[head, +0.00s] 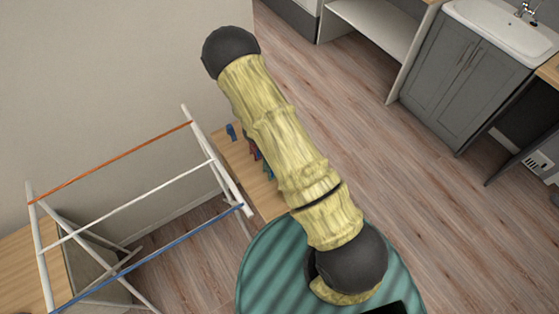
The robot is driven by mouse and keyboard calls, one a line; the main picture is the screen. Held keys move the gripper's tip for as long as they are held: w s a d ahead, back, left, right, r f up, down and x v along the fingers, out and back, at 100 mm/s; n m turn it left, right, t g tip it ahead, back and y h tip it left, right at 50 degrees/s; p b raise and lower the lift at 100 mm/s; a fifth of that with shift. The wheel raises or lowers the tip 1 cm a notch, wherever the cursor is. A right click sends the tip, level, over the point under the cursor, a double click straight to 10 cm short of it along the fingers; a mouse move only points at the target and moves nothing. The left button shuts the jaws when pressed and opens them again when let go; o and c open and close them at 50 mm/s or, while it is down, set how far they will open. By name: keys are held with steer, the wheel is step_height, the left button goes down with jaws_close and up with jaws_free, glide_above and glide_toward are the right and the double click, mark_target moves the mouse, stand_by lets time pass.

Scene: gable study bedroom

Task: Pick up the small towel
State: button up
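I cannot make out a small towel in the head view. A drying rack (128,206) with white legs stands at the left, with an orange rail (110,164), a white rail and a blue rail (150,257). Nothing that is clearly cloth hangs on it. My yellow-sleeved arm crosses the middle of the view and hides part of what lies behind it. My gripper does not show, so its opening and anything in it are hidden.
A low wooden surface (236,166) with several small coloured objects, one blue (231,132), is partly behind my arm. Another wooden top (25,270) is at the lower left. A grey sink cabinet (455,80) stands upper right. Wood floor (350,110) lies clear between.

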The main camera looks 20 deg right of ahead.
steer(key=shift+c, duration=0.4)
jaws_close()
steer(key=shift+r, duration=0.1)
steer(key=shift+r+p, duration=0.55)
steer(key=shift+p, duration=0.05)
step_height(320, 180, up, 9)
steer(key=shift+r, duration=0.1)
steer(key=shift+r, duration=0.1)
stand_by(0.3)
